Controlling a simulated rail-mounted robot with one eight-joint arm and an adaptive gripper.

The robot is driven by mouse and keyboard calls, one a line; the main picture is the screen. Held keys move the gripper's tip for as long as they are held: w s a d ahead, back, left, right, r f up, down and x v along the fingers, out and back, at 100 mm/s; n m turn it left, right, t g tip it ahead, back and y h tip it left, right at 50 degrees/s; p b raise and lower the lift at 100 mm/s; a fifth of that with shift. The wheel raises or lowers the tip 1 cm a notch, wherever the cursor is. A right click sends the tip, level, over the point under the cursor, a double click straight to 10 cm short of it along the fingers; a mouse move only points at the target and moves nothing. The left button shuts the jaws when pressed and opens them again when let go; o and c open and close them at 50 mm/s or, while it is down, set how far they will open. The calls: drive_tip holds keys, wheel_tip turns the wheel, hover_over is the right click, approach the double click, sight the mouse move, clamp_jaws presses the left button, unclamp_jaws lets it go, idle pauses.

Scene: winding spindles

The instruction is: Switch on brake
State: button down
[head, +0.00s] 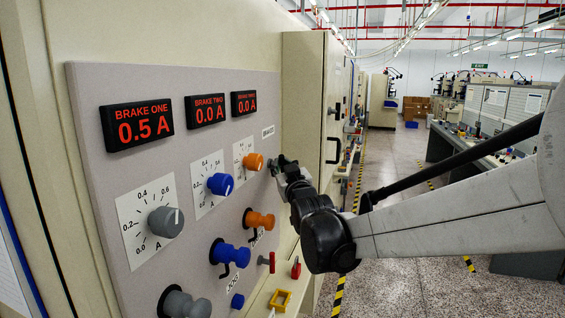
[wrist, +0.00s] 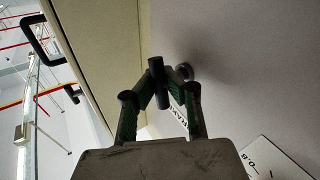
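The brake panel (head: 95,85) fills the left of the head view. My gripper (head: 277,163) is at the panel's right edge, just below a small label (head: 268,131). In the wrist view my gripper (wrist: 158,88) has its fingers drawn together on a dark, short switch lever (wrist: 157,66), with a round grey fitting (wrist: 183,71) beside it on the panel. The lever is hidden in the head view, and its on or off position cannot be told.
Grey (head: 166,222), blue (head: 220,184) and orange (head: 253,161) dials sit left of my gripper, with several coloured handles below. A cabinet door with a black handle (head: 334,150) stands to the right. The aisle floor (head: 400,285) is open.

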drive_tip(key=shift+m+g, duration=0.3)
drive_tip(key=shift+g, duration=0.1)
drive_tip(key=shift+m+g+h+p, duration=0.6)
drive_tip(key=shift+m+g+p, duration=0.3)
drive_tip(key=shift+g, duration=0.4)
idle(0.5)
drive_tip(key=c, duration=2)
unclamp_jaws()
drive_tip(key=v, duration=1.2)
drive_tip(key=shift+d, duration=0.1)
drive_tip(key=s+d+f+m+g+h+b, duration=0.1)
drive_tip(key=s+d+f+g+b, duration=0.1)
drive_tip(key=s+d+f, duration=0.4)
drive_tip(key=s+d+f+m+g+h+b, duration=0.1)
drive_tip(key=s+d+f+g+h+b, duration=0.1)
drive_tip(key=s+d+f, duration=0.4)
drive_tip(key=s+d+f+m+g+h+b, duration=0.1)
drive_tip(key=s+d+f+g, duration=0.3)
drive_tip(key=s+f, duration=1)
drive_tip(key=shift+s+d+h+b, duration=0.1)
drive_tip(key=shift+s+d+b, duration=0.3)
drive_tip(key=shift+s, duration=0.3)
drive_tip(key=shift+s+d+h+b, duration=0.1)
drive_tip(key=shift+s+d+b, duration=0.1)
drive_tip(key=shift+s+d, duration=0.4)
drive_tip(key=shift+s+d+h+b, duration=0.1)
drive_tip(key=shift+s+d+b, duration=0.25)
drive_tip(key=shift+s, duration=0.4)
